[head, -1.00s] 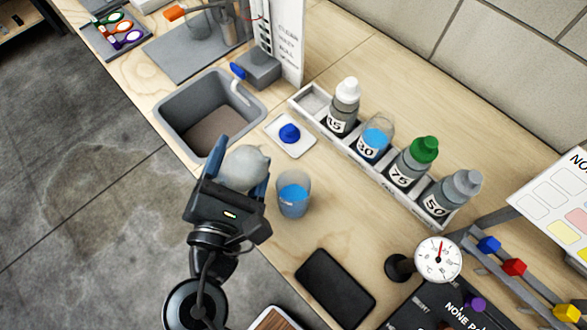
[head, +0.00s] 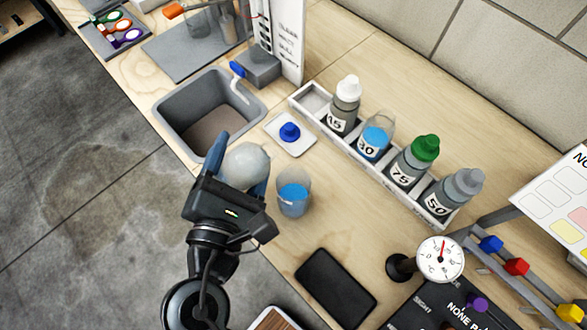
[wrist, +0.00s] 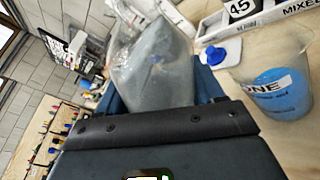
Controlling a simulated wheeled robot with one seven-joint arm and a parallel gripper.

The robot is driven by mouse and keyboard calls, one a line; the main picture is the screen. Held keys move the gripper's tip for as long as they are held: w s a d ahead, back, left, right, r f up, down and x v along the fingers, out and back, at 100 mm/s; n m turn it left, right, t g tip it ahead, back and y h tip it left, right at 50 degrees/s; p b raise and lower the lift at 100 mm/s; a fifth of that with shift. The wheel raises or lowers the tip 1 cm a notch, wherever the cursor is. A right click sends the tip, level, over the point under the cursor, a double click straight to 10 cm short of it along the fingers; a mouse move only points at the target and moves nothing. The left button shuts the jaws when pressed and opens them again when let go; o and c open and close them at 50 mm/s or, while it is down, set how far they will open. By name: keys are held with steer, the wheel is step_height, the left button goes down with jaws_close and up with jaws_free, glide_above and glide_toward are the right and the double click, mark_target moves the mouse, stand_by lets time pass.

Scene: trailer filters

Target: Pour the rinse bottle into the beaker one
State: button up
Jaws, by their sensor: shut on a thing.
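My gripper (head: 243,166) is shut on a translucent, pale grey bottle, the rinse bottle (head: 246,167). In the head view I see its rounded end between the blue fingers; no label shows. In the wrist view the bottle (wrist: 150,60) is clear and appears tilted; I cannot make out its mouth or any stream. Beaker one (head: 293,194) stands upright on the bench, just right of my gripper, with blue liquid in it. It shows at the right of the wrist view (wrist: 285,90), its label partly reading "ONE".
A sink (head: 207,115) lies behind my gripper. A small white dish (head: 291,149) holds a blue cap. A white rack (head: 312,100) of several numbered bottles runs along the back. A black phone-like slab (head: 334,288) and a dial gauge (head: 440,259) are at the front right.

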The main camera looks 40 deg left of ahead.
steer(key=shift+s+a+r+m+b, duration=0.1)
steer(key=shift+r+m+b, duration=0.2)
steer(key=shift+r+m, duration=0.3)
stand_by(0.9)
steer(key=shift+f+b, duration=0.4)
steer(key=shift+s+a+f+m+g+b, duration=0.15)
steer(key=shift+f+m+b, duration=0.2)
steer(key=shift+f+b, duration=0.55)
steer(key=shift+s+a+f+m+g+b, duration=0.15)
steer(key=shift+f+m+b, duration=0.3)
steer(key=shift+b, duration=0.7)
steer(key=shift+s+a+r+m+y+b, duration=0.15)
steer(key=shift+r+m+y+b, duration=0.15)
steer(key=shift+r+m+b, duration=0.3)
stand_by(0.7)
steer(key=shift+a+f+m+g+b, duration=0.15)
steer(key=shift+f+m+g+b, duration=0.5)
steer(key=shift+b, duration=1.3)
steer(key=shift+f+t, duration=0.1)
steer(key=shift+t, duration=0.15)
steer(key=shift+r+m+p, duration=0.45)
steer(key=shift+r+p, duration=0.1)
steer(key=shift+p, duration=0.2)
